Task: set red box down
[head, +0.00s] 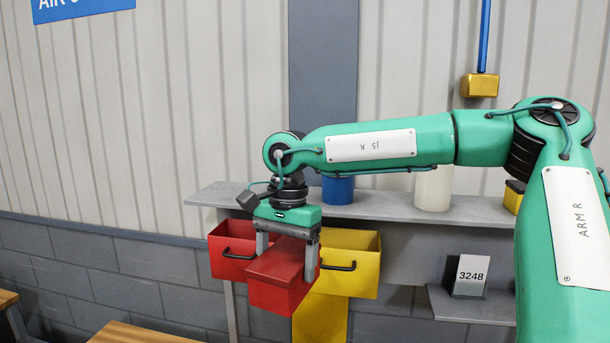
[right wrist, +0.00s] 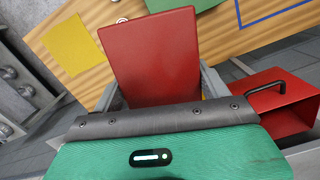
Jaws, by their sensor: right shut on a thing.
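The red box (head: 275,287) hangs in the jaws of my right gripper (head: 287,256), with one finger on each side. In the head view it is in the air in front of the wall bins. In the right wrist view the red box (right wrist: 152,55) shows its flat top, with the wooden table behind and below it. The jaws (right wrist: 160,95) are around its near end. The gap between the box and the table cannot be judged. My left gripper is not in view.
The table (right wrist: 220,50) bears a yellow square (right wrist: 70,45), a green patch and a blue outline. A red bin (head: 225,265) and a yellow bin (head: 355,270) with black handles are close behind the box. A grey shelf (head: 385,209) holds a blue cylinder (head: 338,190) and a white cylinder (head: 433,190).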

